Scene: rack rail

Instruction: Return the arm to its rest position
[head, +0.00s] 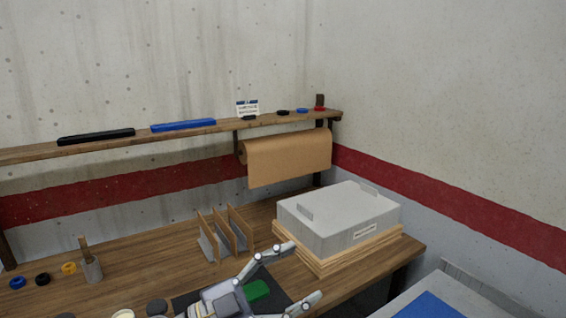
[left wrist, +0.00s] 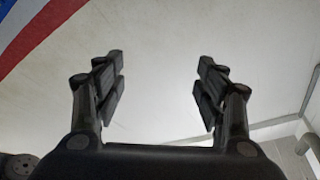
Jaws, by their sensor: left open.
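My left gripper (head: 302,272) shows at the bottom middle of the head view, above the workbench (head: 130,272). Its two grey fingers are spread apart. In the left wrist view the dark fingers (left wrist: 160,75) are also apart, with nothing between them. My right gripper is in neither view.
A shelf (head: 220,126) and paper roll (head: 290,158) are above. The air right of the gripper looks clear.

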